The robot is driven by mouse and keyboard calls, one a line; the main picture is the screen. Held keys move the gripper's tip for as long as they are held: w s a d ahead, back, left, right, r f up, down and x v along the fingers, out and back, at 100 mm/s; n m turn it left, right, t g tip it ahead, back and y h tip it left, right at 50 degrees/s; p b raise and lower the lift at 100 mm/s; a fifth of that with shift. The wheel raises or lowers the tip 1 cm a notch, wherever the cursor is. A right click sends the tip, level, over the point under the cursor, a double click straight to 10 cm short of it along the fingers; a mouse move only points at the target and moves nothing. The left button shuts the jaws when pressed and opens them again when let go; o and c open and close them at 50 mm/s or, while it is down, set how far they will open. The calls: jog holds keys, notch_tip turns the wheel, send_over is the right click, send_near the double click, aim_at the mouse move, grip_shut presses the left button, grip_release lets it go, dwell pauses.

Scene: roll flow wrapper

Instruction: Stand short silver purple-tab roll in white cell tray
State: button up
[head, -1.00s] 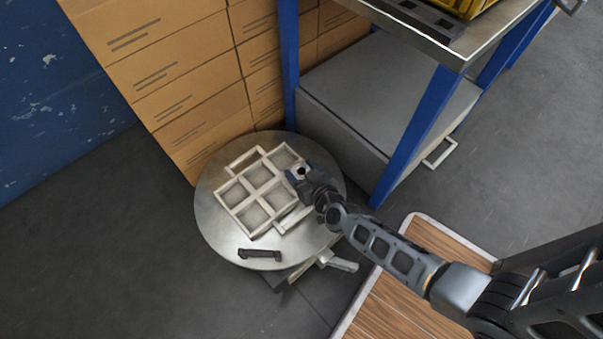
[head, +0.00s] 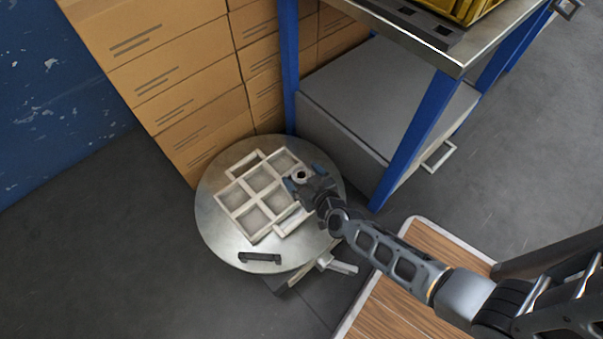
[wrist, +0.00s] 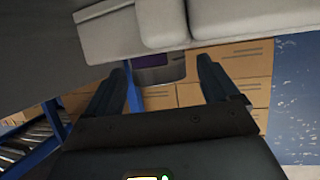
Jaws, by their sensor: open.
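The white cell tray (head: 240,212) lies on a round metal table, with several square cells and a handle at each end. In the wrist view the silver roll (wrist: 163,75) shows a purple tab between my fingers. My gripper (head: 305,177) is open around the roll, with one finger on each side and gaps visible in the wrist view. The roll seems to stand in a right-hand cell; my gripper hides its lower part in the head view.
The round table (head: 222,240) has a black handle (head: 260,257) lying near its front edge. Cardboard boxes (head: 180,80) stand behind. A blue-legged bench (head: 405,135) stands close at the right. Bare metal lies left of the tray.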

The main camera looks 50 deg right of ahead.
jog(key=s+a+r+n+t+y+p, duration=0.1)
jog(key=s+a+r+p, duration=0.1)
jog(key=s+a+r, duration=0.55)
jog(key=s+a+r+n+t+y+p, duration=0.1)
jog(key=s+a+r+y+p, duration=0.1)
jog(key=s+r, duration=0.95)
jog(key=s+a+r+n+y, duration=0.1)
jog(key=s+a+r, duration=0.1)
jog(key=r, duration=0.8)
jog(key=s+a+r+n+y, duration=0.1)
jog(key=s+r, duration=0.3)
jog(key=r, duration=0.6)
jog(key=shift+s+a+r+n, duration=0.15)
jog(key=shift+s+a+n, duration=0.15)
jog(key=shift+a, duration=0.25)
